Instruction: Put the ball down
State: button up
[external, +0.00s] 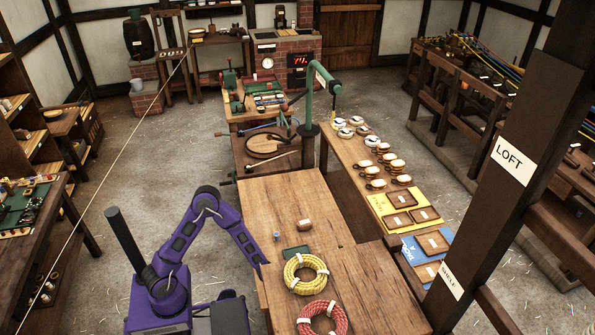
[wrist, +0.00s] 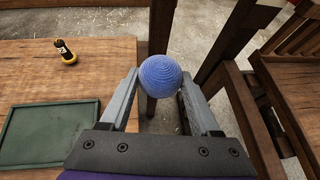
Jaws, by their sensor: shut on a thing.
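The blue ball (wrist: 161,76), ribbed like wound cord, sits between the two grey fingers of my gripper (wrist: 160,95) in the wrist view. The fingers are shut on it, and nothing is seen holding it up from below. In the external view my purple arm reaches over to the left edge of the wooden table, with my gripper (external: 262,268) pointing downward there. I cannot make out the held ball for certain in that view. A dark green tray (wrist: 48,134) lies on the table to the left of the ball in the wrist view.
A yellow rope coil (external: 306,274) and a red rope coil (external: 322,318) lie on the near part.

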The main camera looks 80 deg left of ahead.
jog(key=s+a+f+n+y, duration=0.2)
jog(key=s+f, duration=0.1)
jog(key=s, duration=0.3)
jog(key=w+a+f+n+g+y, duration=0.1)
jog(key=w+a+n+y, duration=0.1)
jog(key=a, duration=0.8)
jog(key=w+a+f+n+g+y+b, duration=0.1)
jog(key=w+a+n+y, duration=0.2)
jog(key=a, duration=0.8)
jog(key=w+a+f+n+g+y+b, duration=0.1)
jog(key=w+a, duration=0.4)
jog(key=a, duration=0.6)
jog(key=shift+w+a+f+n+y, duration=0.1)
jog(key=shift+f+n+y, duration=0.2)
jog(key=shift+n+y, duration=0.3)
jog(key=shift+a+f+n+y, duration=0.1)
jog(key=shift+f+n+y, duration=0.2)
jog(key=shift+n+y, duration=0.3)
jog(key=s+a+n+g+y+b, duration=0.1)
jog(key=s+a+n+g+y, duration=0.15)
jog(key=a, duration=1.55)
notch_tip(320, 180, up, 2)
jog(key=n+g+b, duration=0.1)
jog(key=n+g, duration=0.2)
send_over(280, 202)
jog(key=shift+y, duration=0.35)
notch_tip(280, 202, down, 9)
jog(key=shift+f+b, duration=0.1)
jog(key=shift+b, duration=0.7)
